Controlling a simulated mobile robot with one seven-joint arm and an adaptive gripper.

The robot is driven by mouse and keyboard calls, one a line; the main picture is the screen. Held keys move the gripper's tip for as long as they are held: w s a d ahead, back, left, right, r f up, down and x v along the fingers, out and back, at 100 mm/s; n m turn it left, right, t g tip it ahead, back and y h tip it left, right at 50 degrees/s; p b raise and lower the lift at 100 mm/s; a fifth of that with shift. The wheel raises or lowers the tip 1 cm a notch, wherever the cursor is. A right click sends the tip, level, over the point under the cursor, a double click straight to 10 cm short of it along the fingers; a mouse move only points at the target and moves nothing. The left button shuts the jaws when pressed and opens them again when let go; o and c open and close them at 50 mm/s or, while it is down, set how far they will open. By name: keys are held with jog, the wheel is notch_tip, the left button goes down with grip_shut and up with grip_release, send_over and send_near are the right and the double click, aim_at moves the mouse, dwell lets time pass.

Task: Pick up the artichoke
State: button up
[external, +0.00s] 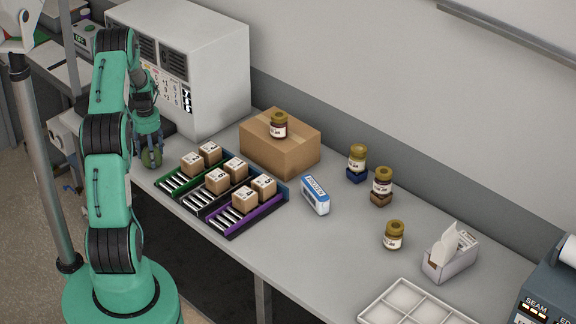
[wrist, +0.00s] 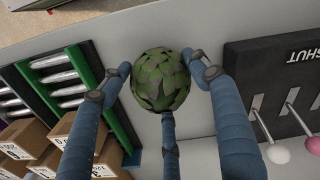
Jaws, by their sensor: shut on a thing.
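The artichoke (wrist: 160,80) is a round green ball of overlapping scales. In the wrist view it sits between the blue fingers of my gripper (wrist: 163,78), which are closed around it. In the external view the artichoke (external: 151,157) shows at the left end of the bench, below my gripper (external: 149,150). I cannot tell whether it still touches the bench top.
Roller racks (external: 226,222) with small cartons stand just right of the artichoke. A dark panel (wrist: 270,75) with levers marked SHUT is close on the other side. A large white cabinet (external: 215,70) stands behind. Jars and a brown box (external: 290,155) are farther right.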

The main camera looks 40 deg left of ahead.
jog(key=shift+r, duration=0.45)
notch_tip(320, 180, up, 2)
jog(key=shift+r, duration=0.1)
jog(key=s+d+r, duration=0.1)
jog(key=s+d, duration=1)
jog(key=shift+d+r, duration=0.25)
